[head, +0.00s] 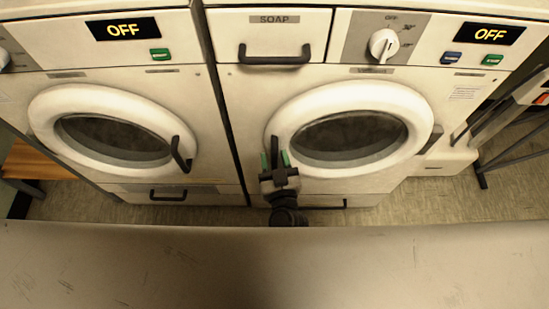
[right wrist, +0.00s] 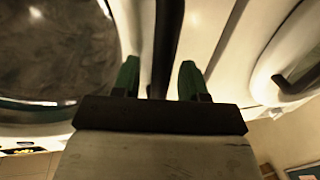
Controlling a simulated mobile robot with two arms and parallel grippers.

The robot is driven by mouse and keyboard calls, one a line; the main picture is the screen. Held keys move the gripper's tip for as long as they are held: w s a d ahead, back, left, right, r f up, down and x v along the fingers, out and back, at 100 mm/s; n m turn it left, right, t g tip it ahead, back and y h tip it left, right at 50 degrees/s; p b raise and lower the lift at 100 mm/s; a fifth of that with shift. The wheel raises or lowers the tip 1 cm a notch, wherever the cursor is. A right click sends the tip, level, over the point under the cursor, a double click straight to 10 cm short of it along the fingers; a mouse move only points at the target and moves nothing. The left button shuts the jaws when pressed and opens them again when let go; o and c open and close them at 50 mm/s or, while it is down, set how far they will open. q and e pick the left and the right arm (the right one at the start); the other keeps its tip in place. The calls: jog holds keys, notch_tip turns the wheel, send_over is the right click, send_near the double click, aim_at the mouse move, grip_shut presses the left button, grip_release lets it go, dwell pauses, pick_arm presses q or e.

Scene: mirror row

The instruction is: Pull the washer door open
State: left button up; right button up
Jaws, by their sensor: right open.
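The right washer's round white door (head: 408,105) stands shut in the head view, with dark glass in its middle. Its black upright handle (head: 275,146) is on the door's left side. My right gripper (head: 275,159) is at this handle, with its green fingers open and pointing toward the washer. In the right wrist view the dark handle bar (right wrist: 165,40) runs between the two spread fingers of the gripper (right wrist: 158,78), with a gap on each side. The lower part of the handle is hidden by the gripper in the head view. My left gripper is not in view.
A second washer with a shut door (head: 45,110) and black handle (head: 181,155) stands at left. The soap drawer (head: 230,45) is above the right door. Both displays read OFF. A dark metal frame (head: 510,140) stands at far right. Some floor (head: 400,205) shows in front.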

grip_shut()
jog(key=shift+s, duration=0.1)
